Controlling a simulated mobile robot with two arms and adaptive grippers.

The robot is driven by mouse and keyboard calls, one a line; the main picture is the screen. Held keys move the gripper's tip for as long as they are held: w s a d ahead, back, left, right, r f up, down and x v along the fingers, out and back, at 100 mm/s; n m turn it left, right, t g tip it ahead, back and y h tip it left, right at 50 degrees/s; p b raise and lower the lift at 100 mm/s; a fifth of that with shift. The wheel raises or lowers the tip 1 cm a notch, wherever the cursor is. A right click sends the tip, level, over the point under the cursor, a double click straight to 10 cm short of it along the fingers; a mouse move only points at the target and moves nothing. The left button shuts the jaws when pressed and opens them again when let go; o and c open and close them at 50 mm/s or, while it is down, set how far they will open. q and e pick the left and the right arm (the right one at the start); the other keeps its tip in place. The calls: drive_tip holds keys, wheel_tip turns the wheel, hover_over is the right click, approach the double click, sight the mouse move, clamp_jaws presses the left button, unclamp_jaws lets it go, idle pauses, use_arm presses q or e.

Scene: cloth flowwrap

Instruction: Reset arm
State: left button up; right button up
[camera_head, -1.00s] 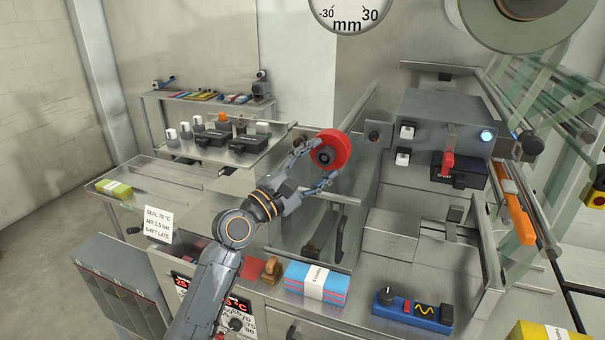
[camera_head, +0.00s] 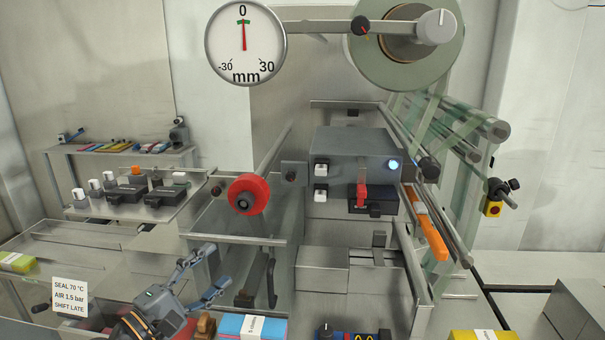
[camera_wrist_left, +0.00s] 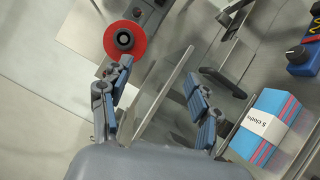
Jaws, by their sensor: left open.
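My left gripper (camera_head: 214,268) is low and left of centre in the head view, with its two fingers spread and nothing between them. Its fingers also show in the left wrist view (camera_wrist_left: 160,76). A red round knob (camera_head: 248,190) with a dark centre stands above the gripper, apart from its fingers. In the left wrist view the red knob (camera_wrist_left: 124,40) lies beyond the left finger. My right gripper is not in view.
A blue-and-red cloth pack (camera_head: 239,327) with a white band lies right of the gripper. A clear panel (camera_head: 262,240) stands nearby. The machine head (camera_head: 355,150) has an orange handle (camera_head: 432,240) at its right. A dial (camera_head: 245,42) hangs above, its needle near 0.

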use_arm(q)
drive_tip(key=s+d+f+m+g+y, duration=0.2)
drive_tip(key=s+f+m+g, duration=0.3)
drive_tip(key=f, duration=0.5)
drive_tip(key=s+d+f+m+g+y, duration=0.25)
drive_tip(key=s+f+m, duration=0.35)
drive_tip(key=f, duration=0.5)
drive_tip(key=s+a+f+m+g+y, duration=0.2)
drive_tip(key=s+f+m+g, duration=0.15)
drive_tip(key=s, duration=0.55)
drive_tip(key=s+a+f+m+g+y, duration=0.25)
drive_tip(key=s+f, duration=0.25)
drive_tip(key=s, duration=0.4)
wheel_tip(320, 180, down, 28)
drive_tip(key=b, duration=0.4)
drive_tip(key=s+a+f+g+b, duration=0.1)
drive_tip(key=s+f+b, duration=0.1)
drive_tip(key=s+f, duration=0.7)
drive_tip(key=s+a+f+g+b, duration=0.1)
drive_tip(key=s+f+b, duration=0.1)
drive_tip(key=s+f, duration=0.6)
wheel_tip(320, 180, down, 5)
drive_tip(key=shift+s+a+f+y, duration=0.1)
drive_tip(key=shift+s+a+y, duration=0.2)
drive_tip(key=shift+s+a, duration=0.1)
